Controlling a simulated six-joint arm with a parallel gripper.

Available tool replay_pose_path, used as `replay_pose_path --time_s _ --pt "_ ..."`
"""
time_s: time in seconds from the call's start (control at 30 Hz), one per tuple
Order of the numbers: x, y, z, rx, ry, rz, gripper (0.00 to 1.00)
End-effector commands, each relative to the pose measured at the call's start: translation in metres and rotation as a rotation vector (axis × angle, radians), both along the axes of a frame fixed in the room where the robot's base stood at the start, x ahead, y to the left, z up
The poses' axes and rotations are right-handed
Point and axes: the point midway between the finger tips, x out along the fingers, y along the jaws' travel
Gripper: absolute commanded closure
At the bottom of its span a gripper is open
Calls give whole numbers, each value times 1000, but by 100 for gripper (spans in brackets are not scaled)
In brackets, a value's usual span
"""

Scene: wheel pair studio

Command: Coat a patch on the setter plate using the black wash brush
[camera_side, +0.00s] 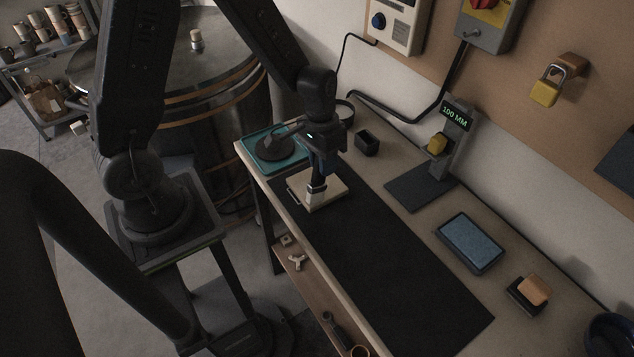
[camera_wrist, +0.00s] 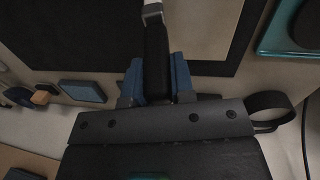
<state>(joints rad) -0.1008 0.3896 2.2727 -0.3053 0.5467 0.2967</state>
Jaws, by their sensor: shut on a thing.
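The setter plate (camera_side: 333,188) is a pale square slab at the far end of the black mat. It also fills part of the top of the wrist view (camera_wrist: 207,30). My gripper (camera_side: 319,164) is above the plate, pointing down, and is shut on the black wash brush. In the wrist view, the blue fingers of my gripper (camera_wrist: 157,80) stand on both sides of the brush's dark handle (camera_wrist: 156,55). The brush's pale metal band (camera_side: 317,183) points down over the plate. I cannot tell whether the bristles touch it, and no coated patch is clear to see.
A teal tray (camera_side: 249,158) with a dark round item lies left of the plate. A blue pad (camera_side: 470,240) lies right. The black mat (camera_side: 395,270) is clear.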

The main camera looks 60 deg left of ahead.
Motion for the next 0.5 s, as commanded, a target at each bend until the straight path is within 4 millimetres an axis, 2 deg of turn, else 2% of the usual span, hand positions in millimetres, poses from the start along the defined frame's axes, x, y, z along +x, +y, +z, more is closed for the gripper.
replay_pose_path --time_s 0.17,0.5 --pt "0 7 0 0 -1 2 100" --pt "1 40 -2 0 -1 3 100"
